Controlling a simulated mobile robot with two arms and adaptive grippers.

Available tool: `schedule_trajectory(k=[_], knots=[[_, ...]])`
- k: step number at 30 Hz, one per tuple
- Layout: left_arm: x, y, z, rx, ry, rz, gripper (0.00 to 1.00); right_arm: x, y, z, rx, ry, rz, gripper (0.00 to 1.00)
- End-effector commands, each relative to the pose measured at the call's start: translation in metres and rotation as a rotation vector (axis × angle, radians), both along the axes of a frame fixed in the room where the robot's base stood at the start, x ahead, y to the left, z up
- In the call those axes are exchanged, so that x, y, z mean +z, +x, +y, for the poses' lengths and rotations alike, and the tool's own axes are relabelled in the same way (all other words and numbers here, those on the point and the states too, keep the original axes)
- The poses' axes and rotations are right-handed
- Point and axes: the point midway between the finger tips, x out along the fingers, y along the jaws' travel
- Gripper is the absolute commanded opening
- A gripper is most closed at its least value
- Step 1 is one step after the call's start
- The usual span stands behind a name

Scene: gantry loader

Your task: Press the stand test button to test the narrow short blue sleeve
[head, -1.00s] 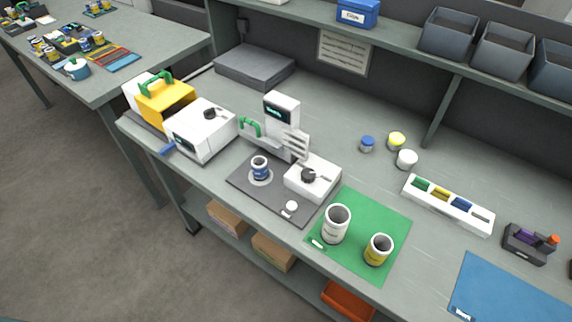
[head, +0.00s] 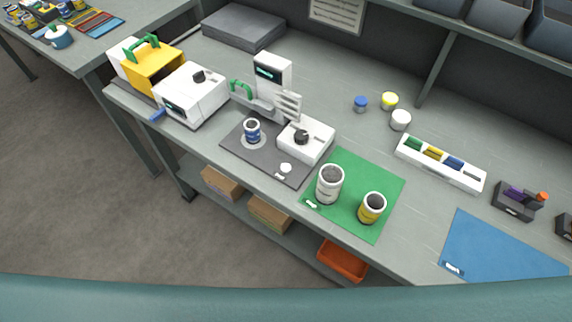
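A small blue sleeve (head: 252,132) with a white band stands upright on a round light pad on the test stand's dark base plate (head: 262,165). The stand has a white column with a small screen (head: 271,78), grey fins, a green handle (head: 240,89) and a white box with a black knob (head: 304,142). A white round button (head: 286,168) sits near the front corner of the base plate, and nothing touches it. The screen text is too small to read. Neither of my grippers is in view.
A green mat (head: 352,213) right of the stand holds a white sleeve (head: 330,184) and a yellow one (head: 372,208). A white machine (head: 191,95) and a yellow one (head: 152,67) stand left. A blue mat (head: 500,248) lies at right. Small caps lie behind.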

Motion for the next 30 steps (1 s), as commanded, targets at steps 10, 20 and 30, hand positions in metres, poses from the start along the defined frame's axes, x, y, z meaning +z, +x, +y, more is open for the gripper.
schedule_trajectory(k=[10,20,30], knots=[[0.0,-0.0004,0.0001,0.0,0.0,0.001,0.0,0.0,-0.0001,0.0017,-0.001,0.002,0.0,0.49],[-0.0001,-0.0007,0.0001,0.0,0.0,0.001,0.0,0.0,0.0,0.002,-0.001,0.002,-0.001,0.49],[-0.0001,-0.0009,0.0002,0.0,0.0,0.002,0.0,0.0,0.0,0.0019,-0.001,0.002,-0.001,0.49]])
